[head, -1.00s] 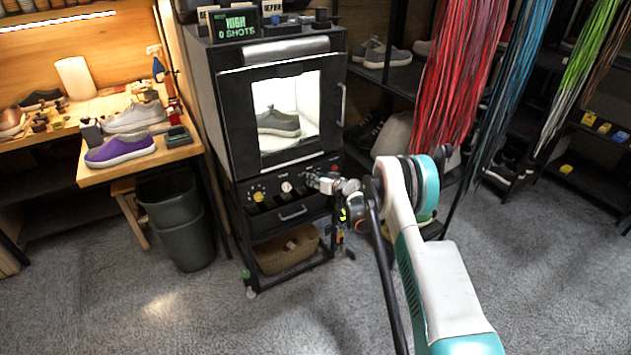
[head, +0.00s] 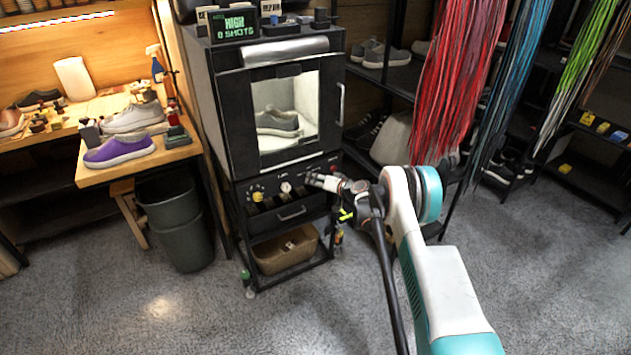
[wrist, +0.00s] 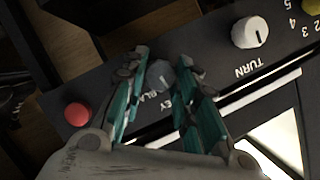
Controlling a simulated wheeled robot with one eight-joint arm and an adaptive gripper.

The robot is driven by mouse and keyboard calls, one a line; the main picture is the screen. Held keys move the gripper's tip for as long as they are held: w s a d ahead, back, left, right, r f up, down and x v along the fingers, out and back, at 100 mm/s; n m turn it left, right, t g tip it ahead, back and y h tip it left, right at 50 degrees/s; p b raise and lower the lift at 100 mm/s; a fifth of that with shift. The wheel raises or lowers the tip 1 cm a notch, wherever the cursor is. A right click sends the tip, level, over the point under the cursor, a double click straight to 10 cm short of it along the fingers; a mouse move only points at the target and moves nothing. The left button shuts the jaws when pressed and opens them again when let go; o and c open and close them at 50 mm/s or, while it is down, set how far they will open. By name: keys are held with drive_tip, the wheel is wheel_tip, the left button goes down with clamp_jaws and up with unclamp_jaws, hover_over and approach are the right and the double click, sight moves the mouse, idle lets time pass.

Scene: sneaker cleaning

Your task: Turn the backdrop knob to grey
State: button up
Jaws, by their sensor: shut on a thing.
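The backdrop knob (wrist: 160,76) is a small dark grey knob on the black front panel, seen in the wrist view. My gripper (wrist: 164,64) has its teal fingers closed on either side of it. Lettering beside the knob is partly covered by the fingers; "EY" and part of "BLACK" show. In the head view my gripper (head: 314,180) is at the right end of the panel under the photo box (head: 215,125), and it hides the knob there. Through the box window a grey shoe (head: 278,122) stands before a pale backdrop.
A white knob marked TURN (wrist: 250,32) and a numbered yellow knob (wrist: 311,6) sit along the same panel. A red button (wrist: 77,113) is on the other side of my gripper. A basket (head: 287,250) is on the shelf below. The floor in front is clear.

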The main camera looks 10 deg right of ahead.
drive_tip(key=o, duration=1)
drive_tip(key=shift+o, duration=0.2)
drive_tip(key=shift+d, duration=0.1)
drive_tip(key=v, duration=1.2)
